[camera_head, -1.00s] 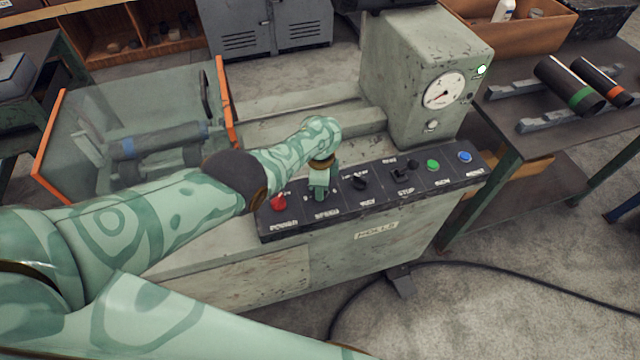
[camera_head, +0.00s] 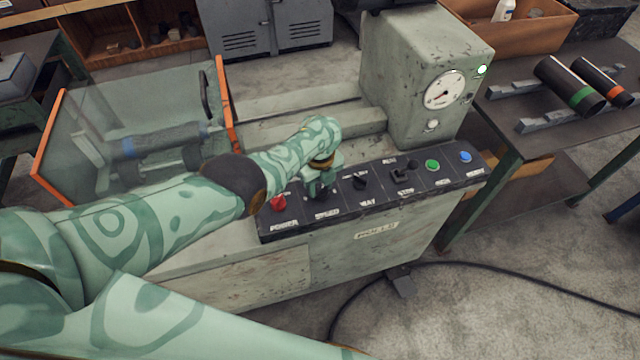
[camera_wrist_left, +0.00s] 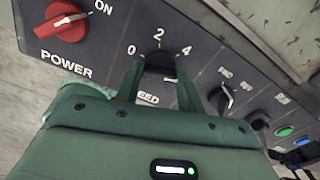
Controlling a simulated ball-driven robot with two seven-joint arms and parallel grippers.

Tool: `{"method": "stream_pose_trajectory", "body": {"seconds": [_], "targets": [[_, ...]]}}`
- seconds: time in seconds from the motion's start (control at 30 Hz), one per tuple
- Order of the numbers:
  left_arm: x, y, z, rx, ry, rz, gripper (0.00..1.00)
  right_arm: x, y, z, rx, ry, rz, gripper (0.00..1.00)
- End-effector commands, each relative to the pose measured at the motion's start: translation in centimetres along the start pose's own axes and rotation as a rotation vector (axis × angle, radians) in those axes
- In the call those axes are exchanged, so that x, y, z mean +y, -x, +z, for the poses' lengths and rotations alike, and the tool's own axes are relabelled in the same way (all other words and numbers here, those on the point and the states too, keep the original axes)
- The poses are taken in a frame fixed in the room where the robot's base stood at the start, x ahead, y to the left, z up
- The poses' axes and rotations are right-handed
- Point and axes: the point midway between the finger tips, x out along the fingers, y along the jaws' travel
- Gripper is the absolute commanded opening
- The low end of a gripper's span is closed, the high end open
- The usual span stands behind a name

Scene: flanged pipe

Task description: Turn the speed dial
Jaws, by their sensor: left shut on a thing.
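The black speed dial (camera_wrist_left: 160,63) sits on the dark control panel (camera_head: 345,208), with the marks 0, 2 and 4 around it in the left wrist view. My left gripper (camera_wrist_left: 158,82) is shut on the dial, one finger on each side. In the head view my left gripper (camera_head: 318,190) is over the SPEED label and hides most of the dial. The dial's pointer cannot be made out clearly. My right gripper does not show.
The red POWER knob (camera_head: 278,202) is close on the left. A black knob (camera_head: 360,182), a lever (camera_head: 404,170), a green button (camera_head: 432,165) and a blue button (camera_head: 465,157) lie to the right. A gauge (camera_head: 444,90) and a clear orange-edged guard (camera_head: 228,105) stand behind.

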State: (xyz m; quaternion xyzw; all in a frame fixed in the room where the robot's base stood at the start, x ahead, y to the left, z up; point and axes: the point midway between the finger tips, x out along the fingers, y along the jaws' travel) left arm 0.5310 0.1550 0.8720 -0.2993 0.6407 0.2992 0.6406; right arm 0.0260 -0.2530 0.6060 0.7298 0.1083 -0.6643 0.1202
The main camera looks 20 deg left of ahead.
Motion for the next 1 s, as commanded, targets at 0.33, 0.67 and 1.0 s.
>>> {"method": "stream_pose_trajectory", "body": {"seconds": [0.33, 0.67, 1.0], "targets": [[-0.11, 0.03, -0.1, 0.002, -0.213, -0.003, 0.15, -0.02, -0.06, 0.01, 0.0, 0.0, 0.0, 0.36], [-0.09, 0.02, -0.11, 0.002, -0.291, -0.003, 0.15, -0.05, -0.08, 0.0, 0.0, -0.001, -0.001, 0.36], [-0.07, 0.01, -0.11, 0.002, -0.297, -0.002, 0.15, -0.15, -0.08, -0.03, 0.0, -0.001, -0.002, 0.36]]}}
